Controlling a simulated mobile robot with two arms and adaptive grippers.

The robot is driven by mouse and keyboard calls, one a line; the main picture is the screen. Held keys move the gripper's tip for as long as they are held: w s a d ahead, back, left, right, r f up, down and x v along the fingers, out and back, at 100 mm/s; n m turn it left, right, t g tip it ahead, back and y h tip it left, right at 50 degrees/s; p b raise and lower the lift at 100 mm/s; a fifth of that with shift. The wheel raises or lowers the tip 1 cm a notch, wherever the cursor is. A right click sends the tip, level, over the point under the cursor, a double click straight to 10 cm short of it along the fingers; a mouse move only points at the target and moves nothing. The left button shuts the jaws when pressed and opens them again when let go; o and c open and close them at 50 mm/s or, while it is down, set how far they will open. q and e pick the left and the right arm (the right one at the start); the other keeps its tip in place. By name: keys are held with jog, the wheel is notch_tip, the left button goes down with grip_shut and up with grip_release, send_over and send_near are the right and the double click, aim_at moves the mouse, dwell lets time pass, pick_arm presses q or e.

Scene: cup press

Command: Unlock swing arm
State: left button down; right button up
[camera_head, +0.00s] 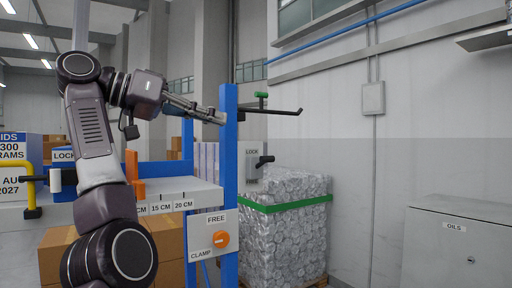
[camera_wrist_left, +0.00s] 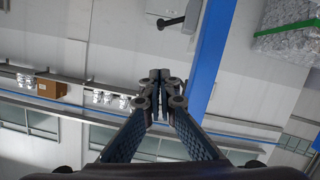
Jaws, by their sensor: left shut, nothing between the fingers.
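My left gripper (camera_head: 222,118) is raised in the head view, with its fingers together and pointing right at the upper part of the blue post (camera_head: 229,160). The fingers (camera_wrist_left: 160,82) also look shut and empty in the left wrist view, beside the blue post (camera_wrist_left: 210,55). A dark horizontal bar (camera_head: 275,111) with a green-topped knob (camera_head: 262,95) extends right from behind the post. Below it is a grey box marked LOCK (camera_head: 249,172) with a black handle (camera_head: 265,160). A black handle also shows in the wrist view (camera_wrist_left: 170,21). My right gripper is not in view.
A panel marked FREE and CLAMP (camera_head: 201,244) carries an orange knob (camera_head: 221,239). A white table (camera_head: 185,185) with cm labels lies under my arm. A bale of crushed cans (camera_head: 290,230) stands behind right. A grey oils cabinet (camera_head: 455,245) is far right.

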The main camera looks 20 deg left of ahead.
pick_arm(q)
jog(key=p, duration=0.5)
send_over(261, 164)
jog(key=s, duration=0.2)
notch_tip(261, 164, down, 3)
jog(key=f, duration=0.1)
jog(key=f+p, duration=0.1)
jog(key=f, duration=0.1)
jog(key=shift+s+f, duration=0.2)
jog(key=shift+f, duration=0.1)
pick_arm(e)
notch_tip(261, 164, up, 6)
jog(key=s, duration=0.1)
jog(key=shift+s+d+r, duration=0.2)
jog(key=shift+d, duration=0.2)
pick_arm(q)
jog(key=shift+a, duration=0.1)
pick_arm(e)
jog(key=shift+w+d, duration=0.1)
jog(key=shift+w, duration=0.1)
